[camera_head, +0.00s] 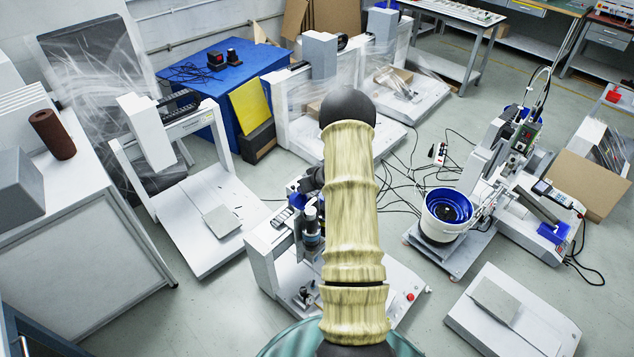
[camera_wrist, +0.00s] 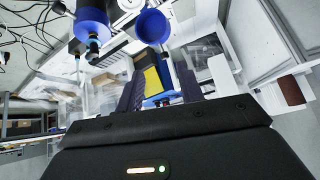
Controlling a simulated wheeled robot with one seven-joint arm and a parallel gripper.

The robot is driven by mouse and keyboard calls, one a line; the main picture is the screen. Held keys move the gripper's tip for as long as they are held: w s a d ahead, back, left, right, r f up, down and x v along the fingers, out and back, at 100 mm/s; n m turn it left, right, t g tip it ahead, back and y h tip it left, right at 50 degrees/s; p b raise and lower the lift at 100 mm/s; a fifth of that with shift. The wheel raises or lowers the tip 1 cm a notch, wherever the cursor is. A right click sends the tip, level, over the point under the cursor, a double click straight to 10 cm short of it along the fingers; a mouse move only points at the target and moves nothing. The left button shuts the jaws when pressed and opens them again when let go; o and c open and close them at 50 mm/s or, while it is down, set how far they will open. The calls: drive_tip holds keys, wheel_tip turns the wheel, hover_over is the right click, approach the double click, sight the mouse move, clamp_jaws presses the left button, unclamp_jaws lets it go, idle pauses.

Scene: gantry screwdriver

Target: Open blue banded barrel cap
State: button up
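In the head view a grey cylinder with blue bands (camera_head: 312,238) stands on the gantry machine, left of my arm and partly hidden by it. In the wrist view a blue cylinder (camera_wrist: 91,18) with a narrower dark end is at the top left. A round blue cap-like piece (camera_wrist: 152,27) is just right of it, apart from my fingers. I cannot tell if it is attached. My gripper (camera_wrist: 160,76) is open, its two dark fingers apart with nothing seen held between them. My gripper is hidden in the head view.
A white bowl feeder with blue inside (camera_head: 447,212) stands right of my arm. A white gantry machine (camera_head: 147,135) is at left, and a blue-covered table (camera_head: 222,85) with a yellow panel (camera_head: 249,107) is behind. Cables (camera_head: 402,180) cross the floor.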

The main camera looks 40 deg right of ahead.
drive_tip(key=v, duration=0.8)
drive_tip(key=shift+s+a+r, duration=0.1)
drive_tip(key=shift+s+r, duration=0.05)
drive_tip(key=c, duration=0.5)
drive_tip(key=shift+g+h, duration=0.3)
drive_tip(key=shift+h, duration=0.3)
drive_tip(key=a+r, duration=0.6)
drive_tip(key=shift+a, duration=0.25)
clamp_jaws()
drive_tip(key=s+a+r+g, duration=0.2)
drive_tip(key=s+a+r, duration=0.2)
drive_tip(key=s+a, duration=0.5)
drive_tip(key=s+a+r+n+g+y, duration=0.1)
drive_tip(key=s+a+r, duration=0.4)
drive_tip(key=s+a, duration=0.5)
drive_tip(key=a+g, duration=0.1)
drive_tip(key=a, duration=0.2)
drive_tip(key=shift+s+a, duration=0.25)
drive_tip(key=shift+s, duration=0.05)
